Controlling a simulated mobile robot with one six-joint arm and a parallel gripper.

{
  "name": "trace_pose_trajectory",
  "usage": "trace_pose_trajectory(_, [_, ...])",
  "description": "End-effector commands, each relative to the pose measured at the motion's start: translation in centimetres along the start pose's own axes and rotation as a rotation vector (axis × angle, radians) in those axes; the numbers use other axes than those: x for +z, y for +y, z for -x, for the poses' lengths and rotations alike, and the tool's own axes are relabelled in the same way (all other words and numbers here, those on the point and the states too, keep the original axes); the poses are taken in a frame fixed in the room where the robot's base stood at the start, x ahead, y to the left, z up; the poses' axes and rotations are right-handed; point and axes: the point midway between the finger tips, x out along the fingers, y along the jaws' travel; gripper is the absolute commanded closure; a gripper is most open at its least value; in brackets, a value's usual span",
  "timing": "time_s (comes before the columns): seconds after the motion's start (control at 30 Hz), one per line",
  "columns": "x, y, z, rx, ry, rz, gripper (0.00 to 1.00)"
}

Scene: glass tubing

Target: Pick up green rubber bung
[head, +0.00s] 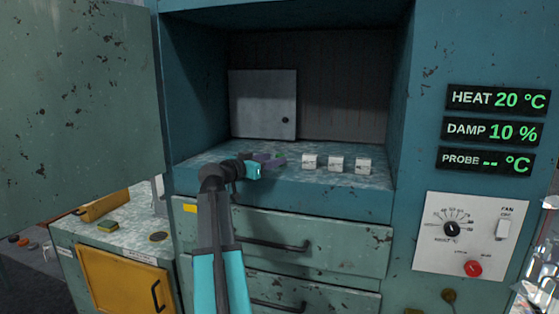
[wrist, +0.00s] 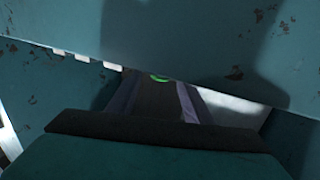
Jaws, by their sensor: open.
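A small bright green curved shape (wrist: 158,78), likely the green rubber bung, shows in the wrist view between my fingers. Only a thin arc of it is visible, at the edge of a worn teal surface, and the rest is hidden or too dark to make out. My gripper (wrist: 157,92) is open, with one dark purple finger on each side of the green arc. I cannot tell whether either finger touches it. In the head view my gripper (head: 270,160) is low over the left front part of the cabinet's shelf. I cannot make out the bung there.
Several small white blocks, such as the middle one (head: 335,164), stand to the right of my gripper on the cabinet shelf (head: 300,185). A grey panel (head: 263,104) stands at the back. An open door (head: 75,100) bounds the left. Drawers (head: 330,245) lie below.

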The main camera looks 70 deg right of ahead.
Motion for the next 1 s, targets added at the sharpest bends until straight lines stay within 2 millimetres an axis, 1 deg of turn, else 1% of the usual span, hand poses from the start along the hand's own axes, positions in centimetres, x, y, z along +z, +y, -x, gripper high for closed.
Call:
trace_pose_trajectory(0.17, [-0.1, 0.0, -0.1, 0.000, 0.000, 0.000, 0.54])
trace_pose_trajectory(0.27, [-0.1, -0.1, -0.6, 0.000, 0.000, 0.001, 0.54])
trace_pose_trajectory(0.73, [0.1, -0.2, -4.7, -0.001, 0.000, 0.001, 0.54])
trace_pose_trajectory(0.83, [0.2, -0.2, -5.0, -0.002, 0.001, 0.000, 0.54])
trace_pose_trajectory(1.0, [0.3, -0.3, -5.0, -0.003, 0.001, 0.000, 0.54])
